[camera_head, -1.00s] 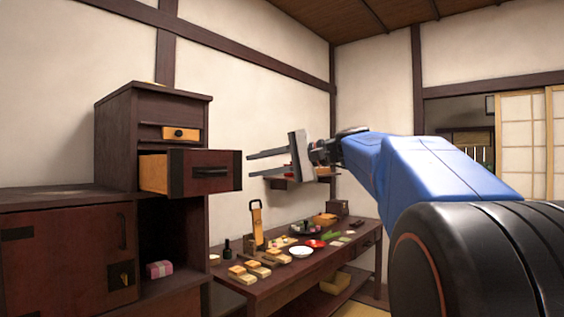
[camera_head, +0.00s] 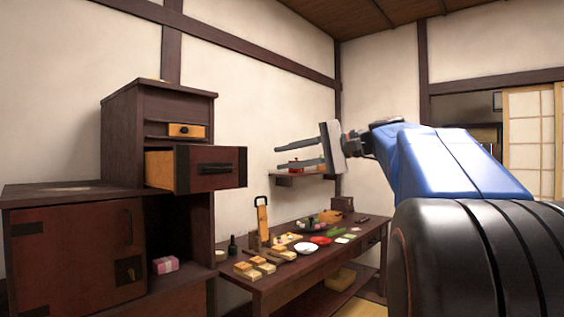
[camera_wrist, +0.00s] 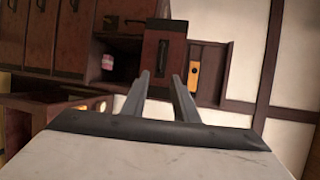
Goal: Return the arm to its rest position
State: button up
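My gripper (camera_head: 300,156) is held in the air above the low table, to the right of the chest with the pulled-out drawer. Its two fingers point left in the head view and are apart with nothing between them. In the wrist view my gripper (camera_wrist: 162,77) also shows two separate, empty fingers. The open drawer (camera_head: 212,169) has a dark front and handle, and a gap of wall lies between it and the fingertips. The same drawer (camera_wrist: 165,60) appears beyond the fingers in the wrist view.
The low table (camera_head: 300,268) holds several wooden blocks, a white bowl (camera_head: 307,248), a red dish (camera_head: 320,240) and a dark bottle (camera_head: 232,245). A small wall shelf (camera_head: 300,179) is behind my gripper. A pink-and-white box (camera_head: 166,264) sits in the cabinet (camera_head: 75,255). Air around the arm looks clear.

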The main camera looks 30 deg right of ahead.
jog(key=s+a+f+n+g+h, duration=0.15)
jog(key=a+f, duration=0.25)
jog(key=f, duration=0.4)
jog(key=s+a+f+g+h, duration=0.1)
jog(key=s+a+f+g, duration=0.2)
jog(key=f, duration=0.4)
jog(key=s+a+f+n+h, duration=0.1)
jog(key=s+a+f+h, duration=0.15)
jog(key=a+f, duration=0.4)
jog(key=s+f+n+g+h, duration=0.1)
jog(key=s+f+n, duration=0.1)
jog(key=s+f, duration=0.3)
jog(key=s+d+f+n+h, duration=0.1)
jog(key=s+f, duration=0.5)
jog(key=f, duration=0.7)
jog(key=s+f+n+g+h, duration=0.1)
jog(key=s+f+n+h, duration=0.2)
jog(key=f, duration=0.6)
jog(key=shift+s+d+f+n+g, duration=0.25)
jog(key=shift+s+d+n+g, duration=0.1)
jog(key=shift+s+n, duration=0.85)
